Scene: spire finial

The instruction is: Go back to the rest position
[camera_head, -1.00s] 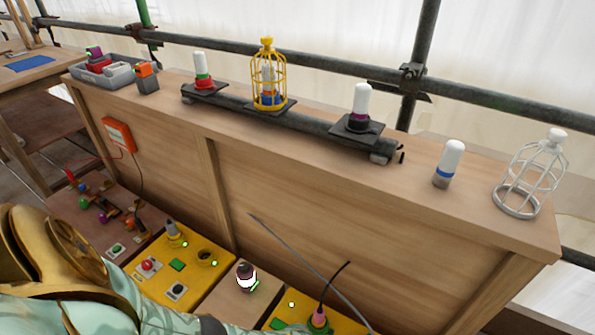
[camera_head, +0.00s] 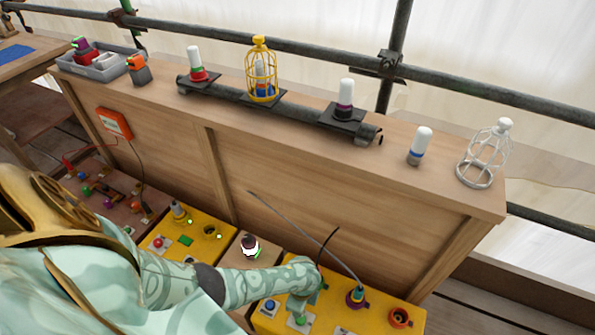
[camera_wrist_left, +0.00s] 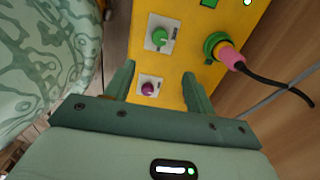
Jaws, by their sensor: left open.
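My left gripper (camera_head: 306,298) is over the yellow panel (camera_head: 270,323) at the bottom of the head view. In the left wrist view my left gripper (camera_wrist_left: 158,70) is open, with nothing held. A magenta knob (camera_wrist_left: 148,88) shows between its fingers, and a green knob (camera_wrist_left: 159,38) lies just beyond. Whether the fingers touch the panel I cannot tell. My right gripper is in neither view.
A pink plug (camera_wrist_left: 230,58) with a black cable sits in a green collar beside the knobs. The wooden bench (camera_head: 300,165) rises behind the panels. It carries a yellow cage (camera_head: 261,70), a white cage (camera_head: 484,155), a white-topped lamp (camera_head: 420,146) and a grey tray (camera_head: 105,65).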

